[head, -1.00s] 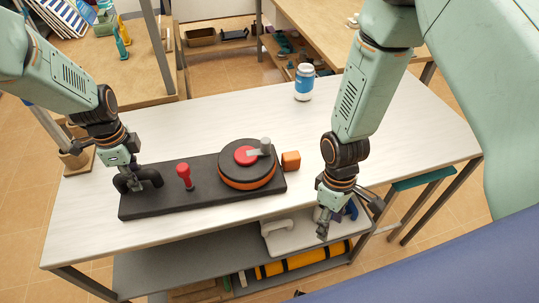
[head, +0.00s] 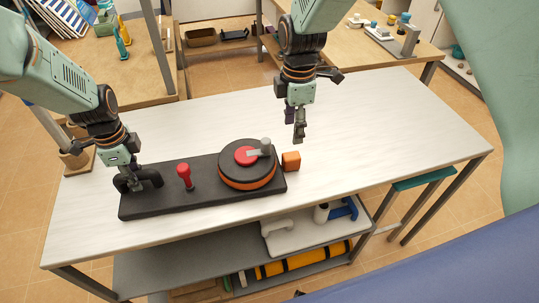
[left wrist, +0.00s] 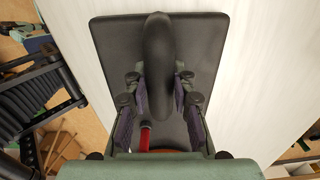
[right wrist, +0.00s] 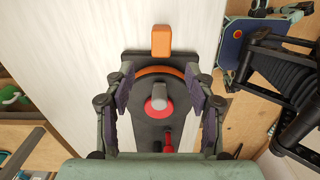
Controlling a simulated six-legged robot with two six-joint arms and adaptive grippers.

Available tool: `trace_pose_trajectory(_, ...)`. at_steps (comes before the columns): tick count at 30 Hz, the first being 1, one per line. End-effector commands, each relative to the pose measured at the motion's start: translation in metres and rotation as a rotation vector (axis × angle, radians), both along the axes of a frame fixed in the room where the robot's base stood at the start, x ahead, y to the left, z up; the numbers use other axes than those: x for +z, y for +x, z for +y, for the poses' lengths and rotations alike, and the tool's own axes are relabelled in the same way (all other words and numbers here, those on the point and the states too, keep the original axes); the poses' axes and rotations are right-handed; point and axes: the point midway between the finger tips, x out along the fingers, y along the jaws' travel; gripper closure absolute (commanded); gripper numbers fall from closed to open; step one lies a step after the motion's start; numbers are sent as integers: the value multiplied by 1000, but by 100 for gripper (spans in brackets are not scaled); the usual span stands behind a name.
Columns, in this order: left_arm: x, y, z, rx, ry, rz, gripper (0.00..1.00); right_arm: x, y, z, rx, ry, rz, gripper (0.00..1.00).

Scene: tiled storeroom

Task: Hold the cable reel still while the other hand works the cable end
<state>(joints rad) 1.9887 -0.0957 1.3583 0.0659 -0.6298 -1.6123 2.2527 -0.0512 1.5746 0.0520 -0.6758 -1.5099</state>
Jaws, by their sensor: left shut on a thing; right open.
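The cable reel (head: 232,174) is a black disc with an orange rim, a red hub and a grey crank knob, at the right end of a black base board (head: 205,202). An orange block (head: 291,161), perhaps the cable end, sits just right of the reel; it also shows in the right wrist view (right wrist: 161,38). My left gripper (head: 130,180) is shut on the black arched handle (left wrist: 157,55) at the board's left end. My right gripper (head: 298,128) is open and empty, above the table behind the orange block, pointing down.
A red peg (head: 184,174) stands on the board between handle and reel. The white tabletop (head: 390,130) is clear to the right. Other benches stand behind.

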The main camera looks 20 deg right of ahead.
Motion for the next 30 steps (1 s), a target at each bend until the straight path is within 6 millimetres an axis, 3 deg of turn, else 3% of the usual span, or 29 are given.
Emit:
trace_pose_trajectory(16, 1, 0, 0, -2, 0, -1, 100, -95, -2, 0, -3, -1, 4, 45)
trace_pose_trajectory(21, 1, 0, 0, -2, 0, -1, 100, -110, -1, -1, -3, -1, 2, 45)
trace_pose_trajectory(30, 1, 0, 0, -2, 0, -1, 100, -114, -1, -1, -3, -1, 1, 45)
